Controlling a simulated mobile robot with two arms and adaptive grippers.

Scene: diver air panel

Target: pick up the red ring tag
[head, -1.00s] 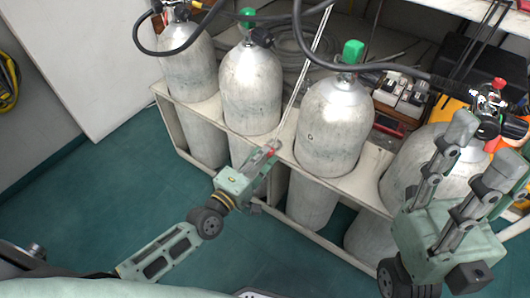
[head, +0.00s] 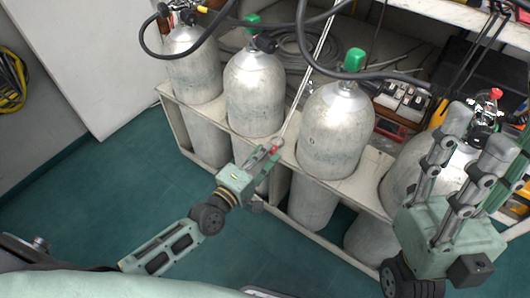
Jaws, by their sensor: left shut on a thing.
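The red ring tag (head: 274,149) shows as a small red patch at the front edge of the cylinder rack, between two grey cylinders. My left gripper (head: 269,154) is there, its fingers shut on the tag and hiding most of it. Whether the tag still touches the rack cannot be told.
Several grey cylinders stand in the pale rack (head: 357,190), two with green caps (head: 354,60). Black hoses (head: 300,40) hang above them. A red-topped valve (head: 489,108) is behind my right gripper. The green floor (head: 120,170) at left is clear.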

